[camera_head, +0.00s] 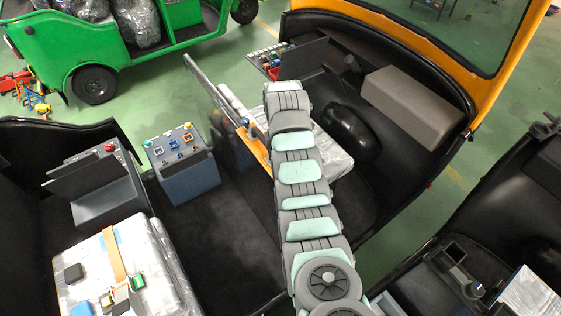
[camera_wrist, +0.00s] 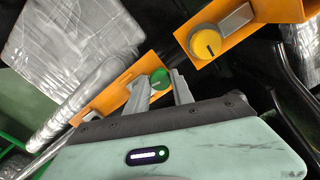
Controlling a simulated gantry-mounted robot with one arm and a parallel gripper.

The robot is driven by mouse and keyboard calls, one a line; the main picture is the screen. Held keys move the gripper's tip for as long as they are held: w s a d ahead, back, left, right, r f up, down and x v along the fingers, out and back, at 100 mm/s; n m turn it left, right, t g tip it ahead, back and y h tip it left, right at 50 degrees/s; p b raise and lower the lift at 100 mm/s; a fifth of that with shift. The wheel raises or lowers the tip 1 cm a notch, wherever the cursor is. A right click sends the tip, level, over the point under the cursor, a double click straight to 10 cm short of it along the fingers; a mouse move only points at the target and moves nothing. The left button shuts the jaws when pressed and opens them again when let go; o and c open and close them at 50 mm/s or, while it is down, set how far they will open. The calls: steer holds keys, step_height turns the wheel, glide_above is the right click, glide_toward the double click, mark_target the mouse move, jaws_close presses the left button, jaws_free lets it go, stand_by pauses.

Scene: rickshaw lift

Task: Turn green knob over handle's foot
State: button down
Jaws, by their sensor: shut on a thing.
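The green knob (camera_wrist: 160,78) sits on an orange bracket (camera_wrist: 92,107) in the wrist view. It is round, with a pale pointer mark on its face. My gripper (camera_wrist: 161,80) has one finger on each side of the knob and is shut on it. A yellow knob (camera_wrist: 208,43) with a dark mark is on a second orange bracket (camera_wrist: 275,10) to the upper right, beside a grey block (camera_wrist: 238,18). In the head view, part of an orange bracket (camera_head: 257,150) shows left of my arm; my arm hides the gripper and the green knob there.
A silver-wrapped bundle (camera_wrist: 72,45) lies left of the knob, with a wrapped tube (camera_wrist: 72,110) beside the bracket. In the head view, a panel (camera_head: 215,105) stands close to my arm. A button box (camera_head: 190,180) and a wrapped crate (camera_head: 160,265) are to the left.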

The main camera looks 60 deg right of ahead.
steer(key=shift+n+b, duration=0.4)
steer(key=shift+n, duration=0.8)
steer(key=c, duration=1.1)
jaws_free()
step_height(320, 180, up, 11)
steer(key=p, duration=0.3)
steer(key=shift+p, duration=0.35)
steer(key=shift+f, duration=0.1)
steer(key=shift+w, duration=0.1)
